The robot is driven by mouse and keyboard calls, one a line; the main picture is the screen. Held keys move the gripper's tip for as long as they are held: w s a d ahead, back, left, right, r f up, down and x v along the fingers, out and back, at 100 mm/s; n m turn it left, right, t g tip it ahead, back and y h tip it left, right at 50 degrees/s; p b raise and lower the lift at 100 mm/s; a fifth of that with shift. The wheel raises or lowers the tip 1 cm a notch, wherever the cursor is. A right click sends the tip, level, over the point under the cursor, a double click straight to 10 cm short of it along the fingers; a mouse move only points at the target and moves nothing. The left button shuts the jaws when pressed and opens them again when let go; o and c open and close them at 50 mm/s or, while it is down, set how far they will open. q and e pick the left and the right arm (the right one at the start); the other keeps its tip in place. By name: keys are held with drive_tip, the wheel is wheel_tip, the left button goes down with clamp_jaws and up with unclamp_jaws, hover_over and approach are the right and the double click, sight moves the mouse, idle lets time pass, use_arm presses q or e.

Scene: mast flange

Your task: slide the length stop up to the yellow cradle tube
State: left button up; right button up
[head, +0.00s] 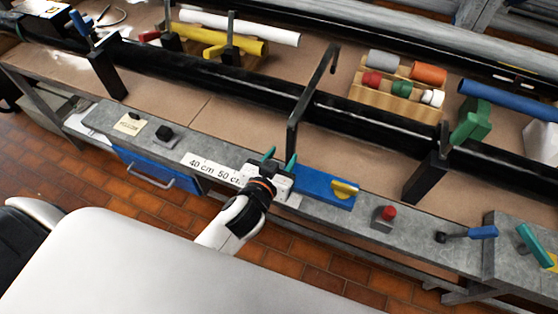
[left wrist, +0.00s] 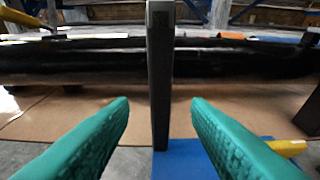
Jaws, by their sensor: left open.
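The length stop looks like a blue block (head: 312,184) on the grey front rail, with a yellow piece at its right end and a tall dark bent post (head: 292,125). My left gripper (head: 280,158) is open at the block's left end, close to the post's foot. In the left wrist view the post (left wrist: 160,75) stands between the two teal fingers, with a gap on both sides; the blue block (left wrist: 185,160) is below. A yellow tube (head: 240,43) lies at the back left, beyond the long black pipe. My right gripper is not in view.
The black pipe (head: 230,82) runs the bench's length on dark supports. A label strip (head: 212,170) marks the rail left of my gripper. A red button (head: 388,212) and a blue-handled lever (head: 482,232) are to the right. A wooden rack (head: 385,98) holds short coloured rolls.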

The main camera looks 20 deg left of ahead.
sight(289, 147)
use_arm(q)
drive_tip(key=shift+b+x, duration=1)
drive_tip(key=shift+x, duration=2.3)
drive_tip(key=shift+f, duration=0.1)
clamp_jaws()
